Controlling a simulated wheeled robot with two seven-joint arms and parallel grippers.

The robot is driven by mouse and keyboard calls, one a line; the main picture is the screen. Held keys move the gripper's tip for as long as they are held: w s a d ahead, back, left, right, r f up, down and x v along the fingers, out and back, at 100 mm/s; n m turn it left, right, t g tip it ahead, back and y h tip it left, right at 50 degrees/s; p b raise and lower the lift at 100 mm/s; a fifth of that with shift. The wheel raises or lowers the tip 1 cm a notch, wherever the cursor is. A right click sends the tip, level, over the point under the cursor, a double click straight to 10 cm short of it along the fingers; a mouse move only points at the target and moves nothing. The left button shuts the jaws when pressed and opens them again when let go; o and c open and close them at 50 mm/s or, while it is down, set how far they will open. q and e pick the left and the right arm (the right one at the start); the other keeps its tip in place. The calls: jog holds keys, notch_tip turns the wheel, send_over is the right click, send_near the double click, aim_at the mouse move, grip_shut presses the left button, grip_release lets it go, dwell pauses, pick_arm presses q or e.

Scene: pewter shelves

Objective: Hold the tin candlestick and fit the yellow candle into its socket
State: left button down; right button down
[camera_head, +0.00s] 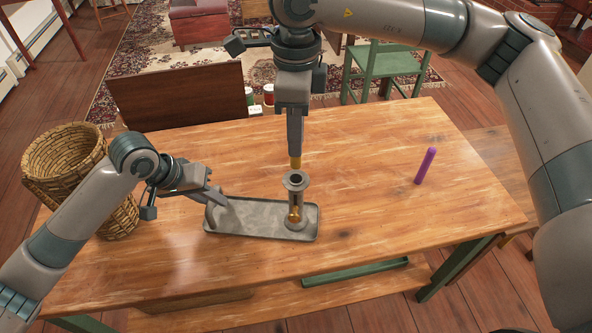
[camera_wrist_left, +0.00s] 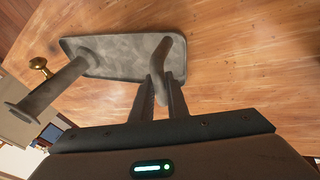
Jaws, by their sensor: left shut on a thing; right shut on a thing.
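The tin candlestick is a grey rectangular tray (camera_head: 262,233) on the wooden table, with an upright column topped by a round socket (camera_head: 295,178) at its right end. A brass knob (camera_head: 295,213) sits on the column; it also shows in the left wrist view (camera_wrist_left: 38,63). My left gripper (camera_head: 217,196) is shut on the curved handle (camera_wrist_left: 166,58) at the tray's left end. My right gripper (camera_head: 295,150) points down, shut on the yellow candle (camera_head: 295,162). Only a short lower piece of candle shows, just over the socket; I cannot tell whether it touches the rim.
A wicker basket (camera_head: 62,160) is at the left edge. A dark wooden board (camera_head: 180,95) and a green chair (camera_head: 385,66) are beyond the far edge. The table's right half is mostly clear.

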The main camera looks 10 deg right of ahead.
aim_at(296, 165)
jog(key=shift+f, duration=1.95)
jog(key=shift+f, duration=0.1)
jog(key=shift+f, duration=1.8)
jog(key=shift+f, duration=0.1)
jog(key=c, duration=1.7)
grip_release()
notch_tip(296, 165, up, 12)
jog(key=shift+r, duration=0.15)
